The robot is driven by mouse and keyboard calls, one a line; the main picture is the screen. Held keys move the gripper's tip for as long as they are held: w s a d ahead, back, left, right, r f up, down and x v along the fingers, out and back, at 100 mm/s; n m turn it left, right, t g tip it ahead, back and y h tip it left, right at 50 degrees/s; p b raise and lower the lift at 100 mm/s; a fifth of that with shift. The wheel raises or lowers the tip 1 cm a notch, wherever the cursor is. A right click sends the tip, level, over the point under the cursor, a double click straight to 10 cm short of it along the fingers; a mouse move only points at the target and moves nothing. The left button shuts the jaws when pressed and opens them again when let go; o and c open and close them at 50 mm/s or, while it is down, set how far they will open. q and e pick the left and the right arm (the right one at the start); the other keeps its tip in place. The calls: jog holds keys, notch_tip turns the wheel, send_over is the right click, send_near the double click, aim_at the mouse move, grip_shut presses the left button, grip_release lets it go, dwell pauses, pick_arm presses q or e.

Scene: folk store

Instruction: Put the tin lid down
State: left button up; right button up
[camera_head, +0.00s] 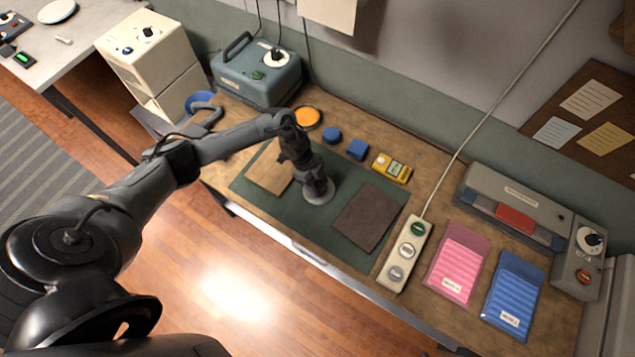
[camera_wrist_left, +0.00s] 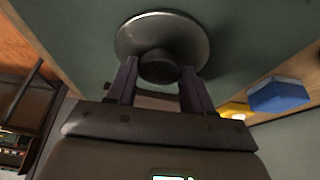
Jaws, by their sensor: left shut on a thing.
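The tin lid (camera_head: 318,193) is a round grey metal disc with a dark knob, and it also shows in the left wrist view (camera_wrist_left: 185,29). My left gripper (camera_head: 311,180) points down and is shut on the lid's knob; its two fingers (camera_wrist_left: 158,72) stand on either side of the knob. The lid is level at or just above the green mat (camera_head: 341,176), between a tan square and a dark brown square; I cannot tell if it touches. A round dark-rimmed tin (camera_head: 307,116) with an orange top is behind the gripper. My right gripper is not in view.
A tan square (camera_head: 269,171) and a brown square (camera_head: 370,217) lie on the mat. A button strip (camera_head: 405,252) and pink and blue packets are at the right. A teal machine (camera_head: 258,70) stands behind left.

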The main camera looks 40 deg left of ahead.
pick_arm(q)
jog(key=shift+f, duration=0.1)
jog(key=o, duration=1)
jog(key=shift+o, duration=0.2)
